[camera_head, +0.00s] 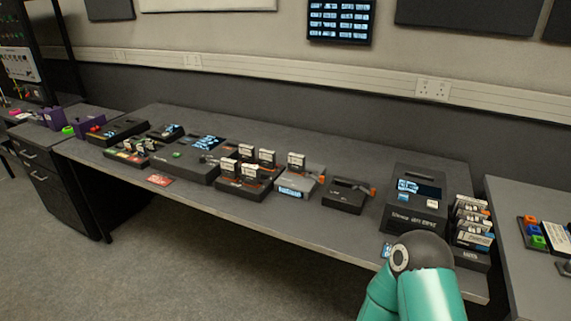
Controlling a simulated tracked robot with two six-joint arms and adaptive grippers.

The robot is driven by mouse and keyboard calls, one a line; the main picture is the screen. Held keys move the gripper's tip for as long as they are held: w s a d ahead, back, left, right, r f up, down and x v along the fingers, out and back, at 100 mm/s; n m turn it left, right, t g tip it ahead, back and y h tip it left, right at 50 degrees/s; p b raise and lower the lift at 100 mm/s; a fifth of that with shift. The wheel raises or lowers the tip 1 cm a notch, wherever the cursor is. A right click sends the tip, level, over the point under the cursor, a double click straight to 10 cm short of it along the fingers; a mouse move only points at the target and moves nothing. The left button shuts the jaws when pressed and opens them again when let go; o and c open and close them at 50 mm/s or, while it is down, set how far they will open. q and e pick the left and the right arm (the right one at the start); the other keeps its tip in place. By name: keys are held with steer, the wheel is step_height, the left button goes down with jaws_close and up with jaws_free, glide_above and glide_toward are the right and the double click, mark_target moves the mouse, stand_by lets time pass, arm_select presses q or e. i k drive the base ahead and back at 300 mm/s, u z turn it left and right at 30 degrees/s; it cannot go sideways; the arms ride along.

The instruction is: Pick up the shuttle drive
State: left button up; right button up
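I cannot tell by its look or label which item is the shuttle drive. White-labelled cartridges (249,171) stand upright in a dark dock (240,189) at the middle of the desk. Another such cartridge (296,160) stands in a grey unit with a lit display (292,190). A black unit with an orange part (344,196) sits to the right of it. A dark rack (470,258) of several white-labelled cartridges stands at the desk's right end. A teal arm of mine enters at the bottom right; neither gripper is in view.
A large black box with a lit screen (414,200) stands left of the rack, partly behind my arm. Several consoles (187,161) fill the left half of the desk (330,232). A red card (159,180) lies near the front edge. A side table (530,285) is at right.

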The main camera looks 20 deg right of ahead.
mark_target(296, 162)
steer(key=i, duration=0.85)
steer(key=z, duration=0.05)
